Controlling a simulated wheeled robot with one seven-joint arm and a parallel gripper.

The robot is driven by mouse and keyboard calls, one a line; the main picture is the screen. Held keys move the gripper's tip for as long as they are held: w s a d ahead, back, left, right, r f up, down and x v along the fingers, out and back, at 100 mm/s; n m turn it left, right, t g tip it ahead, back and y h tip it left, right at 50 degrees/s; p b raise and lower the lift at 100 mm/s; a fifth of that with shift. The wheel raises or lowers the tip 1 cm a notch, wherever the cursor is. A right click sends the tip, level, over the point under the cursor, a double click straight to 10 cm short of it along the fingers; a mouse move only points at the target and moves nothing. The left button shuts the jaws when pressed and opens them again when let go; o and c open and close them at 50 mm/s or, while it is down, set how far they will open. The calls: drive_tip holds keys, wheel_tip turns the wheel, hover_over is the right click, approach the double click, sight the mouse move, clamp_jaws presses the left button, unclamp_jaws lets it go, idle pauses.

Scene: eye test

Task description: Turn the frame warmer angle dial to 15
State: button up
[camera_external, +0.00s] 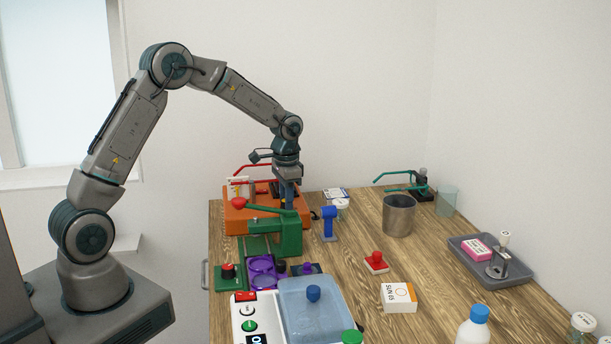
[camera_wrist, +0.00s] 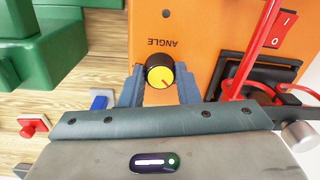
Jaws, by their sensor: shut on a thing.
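The frame warmer is an orange box (camera_external: 236,222) on the wooden table; in the wrist view its orange face (camera_wrist: 205,30) carries the word ANGLE, upside down. Below that word is the angle dial (camera_wrist: 160,72), a black knob with a yellow face and a thin red mark pointing to the lower right. My gripper (camera_wrist: 159,88) is shut on the dial, with one blue-grey finger on each side of it. In the external view my gripper (camera_external: 288,200) reaches down at the warmer's right end, and the dial is hidden there. No scale numbers are readable.
A green device (camera_external: 288,236) stands close in front of the warmer. Red rods (camera_wrist: 268,45) and a red rocker switch (camera_wrist: 281,28) are near my gripper. A blue object (camera_external: 329,223) and a metal cup (camera_external: 398,215) stand to the right.

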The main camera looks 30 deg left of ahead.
drive_tip(key=o, duration=1)
drive_tip(key=shift+r, duration=0.1)
drive_tip(key=r, duration=0.7)
drive_tip(key=r+b, duration=0.1)
drive_tip(key=r, duration=0.5)
drive_tip(key=shift+s+d+r, duration=0.1)
drive_tip(key=shift+d+r, duration=0.1)
drive_tip(key=shift+r, duration=0.15)
